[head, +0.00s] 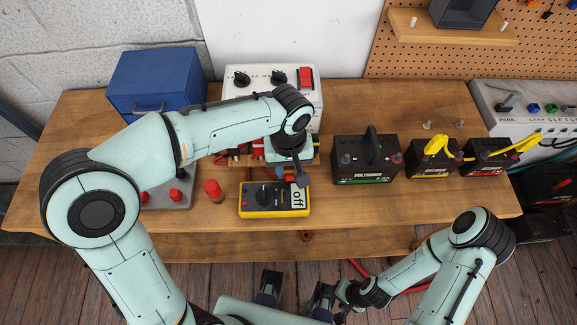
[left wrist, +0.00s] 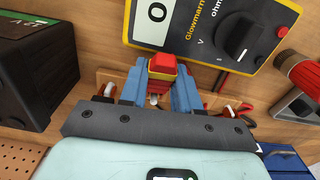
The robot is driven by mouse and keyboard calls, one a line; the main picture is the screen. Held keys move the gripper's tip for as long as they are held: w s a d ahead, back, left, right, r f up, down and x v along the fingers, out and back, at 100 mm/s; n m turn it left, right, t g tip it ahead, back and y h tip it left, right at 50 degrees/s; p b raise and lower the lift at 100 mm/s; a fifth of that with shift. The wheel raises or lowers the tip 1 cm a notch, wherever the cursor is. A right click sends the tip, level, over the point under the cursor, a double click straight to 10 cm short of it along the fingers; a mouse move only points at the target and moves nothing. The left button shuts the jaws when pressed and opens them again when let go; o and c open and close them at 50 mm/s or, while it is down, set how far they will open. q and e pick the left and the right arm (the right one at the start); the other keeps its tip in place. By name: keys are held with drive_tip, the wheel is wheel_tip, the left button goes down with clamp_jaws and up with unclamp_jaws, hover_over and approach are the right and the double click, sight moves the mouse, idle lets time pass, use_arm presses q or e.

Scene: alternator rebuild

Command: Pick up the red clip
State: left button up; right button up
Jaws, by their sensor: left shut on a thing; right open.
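My left gripper (left wrist: 161,76) is shut on a small red-topped piece with a yellowish body, which appears to be the red clip (left wrist: 164,62). The piece sits between the two blue fingers in the left wrist view. In the head view my left gripper (head: 291,172) is over the bench, just behind the yellow multimeter (head: 262,211), and its wrist hides most of the clip. The multimeter also shows close by in the left wrist view (left wrist: 258,22). My right gripper (head: 295,290) is open and empty, low in front of the bench.
A wooden rack with leads (head: 236,160) lies beneath the left wrist. A black battery (head: 365,160) stands to the right, smaller batteries further right. A red-topped cylinder (head: 213,191) stands left of the multimeter. A white switch box (head: 300,97) and blue toolbox (head: 157,80) stand behind.

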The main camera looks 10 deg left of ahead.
use_arm(q)
wheel_tip(320, 180, up, 20)
drive_tip(key=p, duration=0.4)
wheel_tip(320, 180, up, 4)
drive_tip(key=p, duration=0.4)
hover_over(289, 168)
drive_tip(key=shift+b, duration=0.3)
use_arm(e)
drive_tip(key=w+r, duration=0.4)
drive_tip(key=r, duration=0.4)
drive_tip(key=shift+w+r+t, duration=0.2)
drive_tip(key=shift+r+t, duration=0.05)
drive_tip(key=shift+t, duration=0.05)
use_arm(q)
drive_tip(key=shift+s, duration=0.2)
use_arm(e)
drive_tip(key=shift+s, duration=0.1)
use_arm(q)
drive_tip(key=shift+w, duration=0.1)
